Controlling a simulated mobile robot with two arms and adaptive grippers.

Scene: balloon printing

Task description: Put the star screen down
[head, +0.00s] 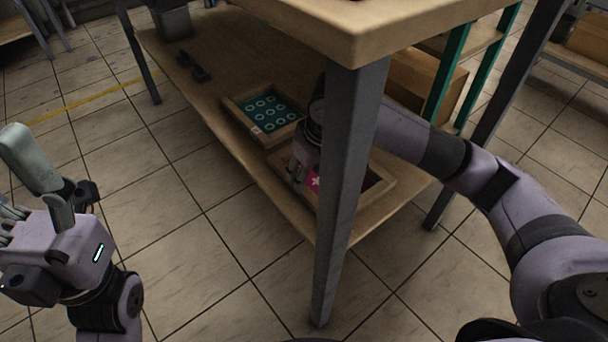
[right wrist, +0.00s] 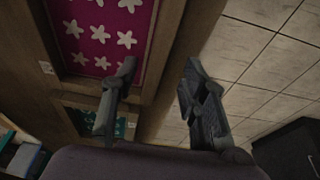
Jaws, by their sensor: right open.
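The star screen (right wrist: 112,28) is a pink panel with white stars in a wooden frame. It lies on the lower shelf in the head view (head: 314,181), partly hidden by the table leg and my right arm. My right gripper (head: 298,170) is at its near left side. In the right wrist view the gripper (right wrist: 160,72) is open, with the left finger overlapping the pink panel's edge and the right finger beyond the wooden edge. My left gripper (head: 14,222) is at the left picture edge, over the floor and away from the shelf.
A green screen with white rings in a wooden frame (head: 236,107) lies behind the star screen on the lower shelf (head: 195,98). A grey table leg (head: 343,190) stands in front. The tabletop (head: 400,25) overhangs the shelf. Tiled floor at left is clear.

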